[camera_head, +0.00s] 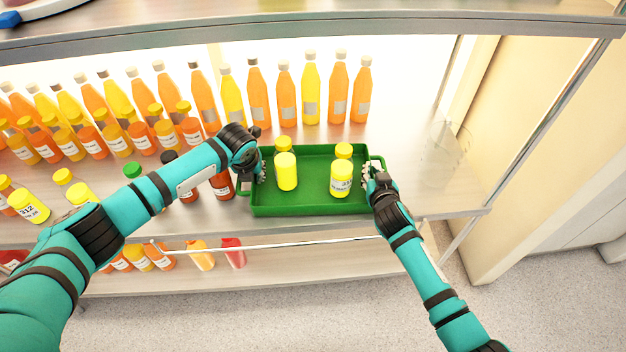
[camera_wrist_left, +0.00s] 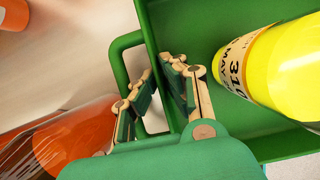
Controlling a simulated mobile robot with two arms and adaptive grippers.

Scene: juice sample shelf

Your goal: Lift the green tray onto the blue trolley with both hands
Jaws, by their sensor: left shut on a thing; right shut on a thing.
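The green tray (camera_head: 310,205) lies on the middle shelf near its front edge. It carries two yellow-capped yellow bottles, the left one (camera_head: 287,174) and the right one (camera_head: 341,180). My left gripper (camera_head: 260,172) is shut on the tray's left side. In the left wrist view its fingers (camera_wrist_left: 163,85) straddle the wall by the green handle (camera_wrist_left: 122,45), with a yellow bottle (camera_wrist_left: 275,75) close by. My right gripper (camera_head: 372,172) is shut on the tray's right handle; its fingertips are partly hidden. The blue trolley is not in view.
Orange and yellow bottles (camera_head: 257,95) line the shelf behind and left of the tray. Dark orange bottles (camera_head: 222,186) stand close to its left side. An upper shelf (camera_head: 300,22) crosses above; floor (camera_head: 230,315) shows in front.

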